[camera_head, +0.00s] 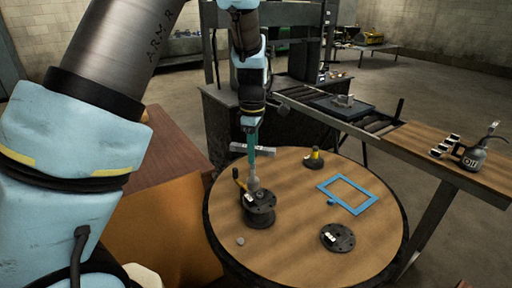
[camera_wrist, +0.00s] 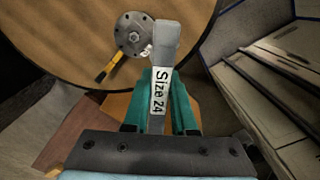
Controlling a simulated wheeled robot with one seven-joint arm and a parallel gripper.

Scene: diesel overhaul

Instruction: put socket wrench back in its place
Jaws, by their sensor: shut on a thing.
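The socket wrench (camera_wrist: 165,48) is a grey bar with a white "Size 24" label in the wrist view. My gripper (camera_wrist: 160,85) is shut on it, with a teal finger on each side. In the head view my gripper (camera_head: 254,152) is above the left part of the round table, and a pale grey bar (camera_head: 239,147) crosses its fingers. A grey, socket-like piece shows just below the fingers, above a black flanged part (camera_head: 262,212). I cannot tell whether they touch. The wrench's place is not clearly identifiable.
The round wooden table (camera_head: 290,258) also bears a blue frame (camera_head: 368,206), a black disc (camera_head: 338,238) and a small yellow-and-black item (camera_head: 314,159). A roller conveyor (camera_head: 315,108) and an oil can (camera_head: 471,157) are behind.

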